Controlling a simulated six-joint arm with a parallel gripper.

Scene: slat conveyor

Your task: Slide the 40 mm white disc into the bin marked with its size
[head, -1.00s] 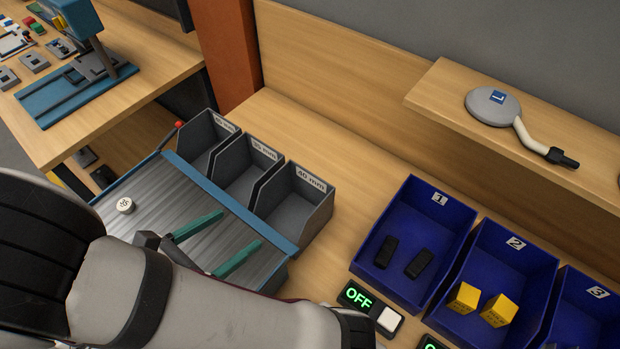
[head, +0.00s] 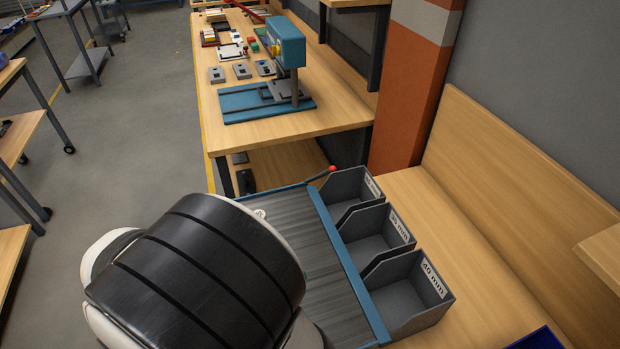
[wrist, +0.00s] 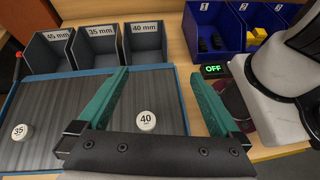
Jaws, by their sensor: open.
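The white disc marked 40 (wrist: 146,121) lies on the grey slatted conveyor (wrist: 85,90) in the wrist view, between the lines of my two green fingers and nearer the left one. My gripper (wrist: 160,75) is open, with nothing gripped; I cannot tell its height above the slats. The 40 mm bin (wrist: 147,62) stands beyond the conveyor edge, ahead of the left fingertip.
A white disc marked 35 (wrist: 20,132) lies at the conveyor's left. A blue rail (head: 348,262) borders the conveyor. Blue boxes (wrist: 212,30) and an OFF display (wrist: 213,69) are to the right.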

